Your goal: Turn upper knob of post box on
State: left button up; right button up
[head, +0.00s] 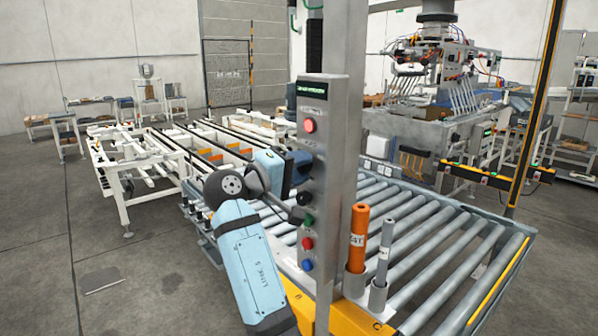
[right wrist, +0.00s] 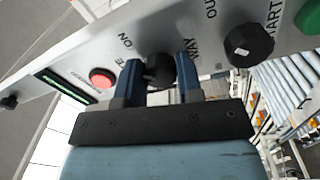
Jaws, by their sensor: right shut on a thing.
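The post box (head: 328,140) is a tall grey panel on a post in the middle of the head view. My right gripper (head: 300,166) reaches its upper part from the left. In the right wrist view my right gripper (right wrist: 160,80) has its two blue fingers on either side of the black upper knob (right wrist: 160,68), shut on it. Which way this knob points cannot be told. The gripper hides it in the head view. The black lower knob (head: 304,198) is just below the gripper; it also shows in the right wrist view (right wrist: 248,45). My left gripper is not in view.
A red button (head: 310,125) and a lit display (head: 311,91) are above the gripper. Green (head: 308,220), red (head: 307,243) and blue (head: 307,265) buttons are below. A roller conveyor (head: 440,240) runs behind the post. Orange (head: 358,238) and grey (head: 382,250) tubes stand close right.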

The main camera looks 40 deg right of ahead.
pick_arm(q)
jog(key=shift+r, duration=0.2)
pick_arm(e)
jog(key=o, duration=0.9)
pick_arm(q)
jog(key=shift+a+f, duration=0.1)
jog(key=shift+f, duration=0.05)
